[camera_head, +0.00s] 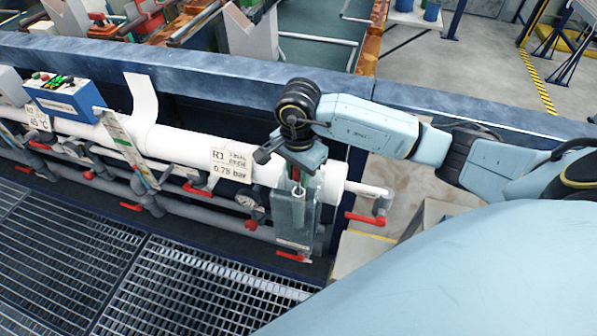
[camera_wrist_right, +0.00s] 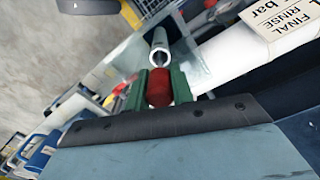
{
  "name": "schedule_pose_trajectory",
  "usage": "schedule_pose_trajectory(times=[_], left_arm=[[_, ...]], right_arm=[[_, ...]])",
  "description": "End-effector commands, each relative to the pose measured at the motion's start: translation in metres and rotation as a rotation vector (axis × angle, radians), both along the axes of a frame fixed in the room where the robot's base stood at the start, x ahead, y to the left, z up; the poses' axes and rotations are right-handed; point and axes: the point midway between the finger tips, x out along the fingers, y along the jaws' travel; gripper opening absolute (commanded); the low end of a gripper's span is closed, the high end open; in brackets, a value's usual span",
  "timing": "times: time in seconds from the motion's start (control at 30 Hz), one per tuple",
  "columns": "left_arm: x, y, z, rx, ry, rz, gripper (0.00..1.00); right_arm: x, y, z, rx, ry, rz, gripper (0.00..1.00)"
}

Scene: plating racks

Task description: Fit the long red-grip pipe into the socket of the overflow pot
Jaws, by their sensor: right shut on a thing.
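My right gripper (camera_head: 297,170) points down at the right end of the big white pipe. In the right wrist view its green fingers (camera_wrist_right: 159,88) are shut on the red grip (camera_wrist_right: 158,90) of the long pipe. The clear-walled overflow pot (camera_head: 314,218) is below the gripper; its wall also shows in the wrist view (camera_wrist_right: 196,70). A grey tube (camera_head: 298,208) with an open upper end stands within the pot's outline, just below the fingers, and also shows in the wrist view (camera_wrist_right: 159,45). I cannot tell whether it is the held pipe or the socket. My left gripper is not in view.
The white pipe (camera_head: 190,146) with a label runs left from the pot. Several red-handled valves (camera_head: 364,218) and grey pipes lie close by. A blue box (camera_head: 62,98) sits at the left. A dark tank edge (camera_head: 215,85) runs behind; grating (camera_head: 190,290) covers the floor in front.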

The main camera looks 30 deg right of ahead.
Motion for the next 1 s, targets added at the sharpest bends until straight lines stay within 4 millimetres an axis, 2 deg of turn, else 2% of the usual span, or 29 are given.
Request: schedule_pose_trajectory(times=[0.17, 0.2, 0.37, 0.77, 0.87, 1.0], left_arm=[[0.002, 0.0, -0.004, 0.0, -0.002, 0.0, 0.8], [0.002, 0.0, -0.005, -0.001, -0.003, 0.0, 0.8], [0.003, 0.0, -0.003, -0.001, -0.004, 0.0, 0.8], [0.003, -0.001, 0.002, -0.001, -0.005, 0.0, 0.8], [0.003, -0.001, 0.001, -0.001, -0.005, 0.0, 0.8], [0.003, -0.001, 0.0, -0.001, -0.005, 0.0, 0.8]], right_arm=[[0.0, 0.0, -0.003, -0.001, -0.001, 0.0, 0.0], [0.0, 0.0, -0.004, -0.001, 0.0, 0.0, 0.25], [0.0, 0.0, -0.003, -0.001, 0.0, 0.0, 0.45], [0.0, 0.0, 0.004, 0.0, 0.0, 0.0, 0.45], [0.001, 0.0, 0.02, 0.0, -0.005, 0.0, 0.45], [0.001, -0.001, 0.051, -0.001, -0.007, 0.0, 0.45]])
